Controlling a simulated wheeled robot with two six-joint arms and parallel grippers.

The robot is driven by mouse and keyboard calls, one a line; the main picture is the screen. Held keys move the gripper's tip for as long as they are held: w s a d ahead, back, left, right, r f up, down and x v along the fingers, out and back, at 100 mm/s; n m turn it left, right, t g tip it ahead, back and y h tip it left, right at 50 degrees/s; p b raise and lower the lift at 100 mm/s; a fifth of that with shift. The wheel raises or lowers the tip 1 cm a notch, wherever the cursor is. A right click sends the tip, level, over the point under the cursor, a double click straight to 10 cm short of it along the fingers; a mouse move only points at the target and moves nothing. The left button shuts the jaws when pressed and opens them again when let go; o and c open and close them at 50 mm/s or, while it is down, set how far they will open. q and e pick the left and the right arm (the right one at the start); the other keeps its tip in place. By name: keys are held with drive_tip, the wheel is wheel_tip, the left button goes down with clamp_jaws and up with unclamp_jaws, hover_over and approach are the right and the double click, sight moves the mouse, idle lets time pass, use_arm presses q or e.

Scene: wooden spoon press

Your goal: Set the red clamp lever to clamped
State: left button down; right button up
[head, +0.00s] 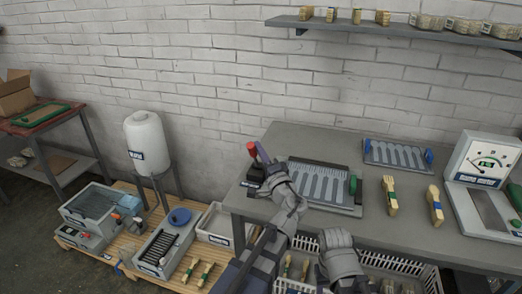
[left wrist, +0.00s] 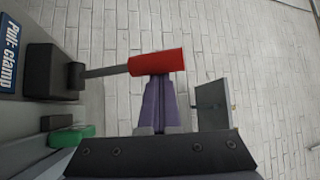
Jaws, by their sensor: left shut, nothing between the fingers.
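The red clamp lever (head: 252,149) stands up at the left end of the grey table, above a black block (head: 255,174). In the left wrist view the red grip (left wrist: 157,62) is on a grey rod from a black pivot (left wrist: 76,76), beside a "Pull: Clamp" label (left wrist: 10,50). My left gripper (head: 262,153) is right beside the lever, its purple fingers shut and empty. In the left wrist view the closed fingertips (left wrist: 158,82) meet the edge of the red grip; I cannot tell whether they touch. My right gripper's fingers do not show.
A grey spoon mould plate (head: 320,183) with a green block lies right of the lever. A second plate (head: 398,154), wooden utensils (head: 390,195) and a dial gauge (head: 484,160) stand farther right. A white tank (head: 147,142) stands left. The wall is behind the table.

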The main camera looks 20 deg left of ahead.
use_arm(q)
drive_tip(key=shift+s+a+f, duration=0.1)
drive_tip(key=shift+s+f, duration=0.1)
drive_tip(key=shift+s, duration=0.2)
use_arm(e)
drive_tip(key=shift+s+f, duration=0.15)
